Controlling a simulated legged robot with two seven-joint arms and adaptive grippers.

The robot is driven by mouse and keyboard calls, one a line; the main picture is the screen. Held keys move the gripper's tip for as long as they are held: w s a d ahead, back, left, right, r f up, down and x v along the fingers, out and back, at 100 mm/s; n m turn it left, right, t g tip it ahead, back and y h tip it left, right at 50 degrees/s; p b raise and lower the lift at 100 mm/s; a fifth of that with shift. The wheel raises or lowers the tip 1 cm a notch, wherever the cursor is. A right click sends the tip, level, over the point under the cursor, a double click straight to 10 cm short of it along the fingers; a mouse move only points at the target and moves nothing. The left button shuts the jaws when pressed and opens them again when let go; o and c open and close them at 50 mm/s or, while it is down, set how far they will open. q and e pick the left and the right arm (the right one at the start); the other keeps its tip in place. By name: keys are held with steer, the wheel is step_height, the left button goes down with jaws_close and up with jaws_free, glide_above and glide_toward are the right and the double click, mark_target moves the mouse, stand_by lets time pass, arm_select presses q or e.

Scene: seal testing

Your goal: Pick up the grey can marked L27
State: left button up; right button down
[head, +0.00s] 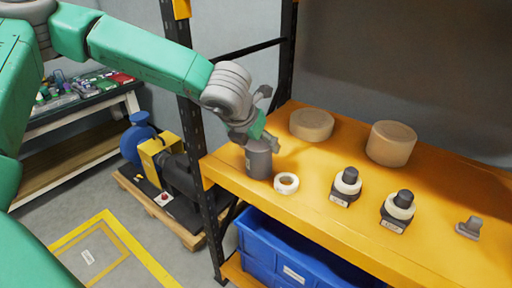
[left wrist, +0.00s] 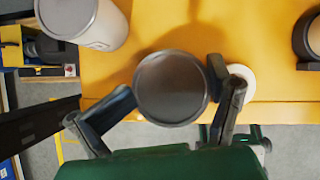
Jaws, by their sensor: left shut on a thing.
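The grey can (head: 259,163) is upright at the left end of the orange shelf (head: 325,218), near its front edge. A pale label shows on its side, but I cannot read the marking. My left gripper (head: 262,143) comes down over the can from above and is shut on it. In the left wrist view the can's round grey top (left wrist: 171,87) sits between the two fingers. I cannot tell whether its base touches the shelf. My right gripper is not in view.
A white ring (head: 286,183) lies just right of the can. Two black-and-white fittings (head: 346,186) (head: 397,212) and a small grey part (head: 469,228) stand farther right. Two tan round blocks (head: 312,124) (head: 390,143) are behind. A black upright (head: 208,215) stands left; a blue crate (head: 290,255) is below.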

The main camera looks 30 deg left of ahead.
arm_select(q)
steer(key=shift+g, duration=0.3)
steer(key=r+p, duration=0.1)
steer(key=r, duration=0.1)
steer(key=a+r+p, duration=0.1)
steer(key=r, duration=0.1)
steer(key=r+p, duration=0.1)
steer(key=r, duration=0.2)
steer(key=shift+s+a, duration=0.2)
steer(key=shift+a, duration=0.1)
jaws_close()
steer(key=shift+r, duration=0.25)
steer(key=shift+d+r, duration=0.25)
steer(key=shift+d, duration=0.2)
steer(key=o, duration=0.8)
jaws_free()
steer(key=shift+c, duration=0.2)
steer(key=o, duration=0.3)
steer(key=shift+w+a, duration=0.1)
steer(key=shift+a, duration=0.25)
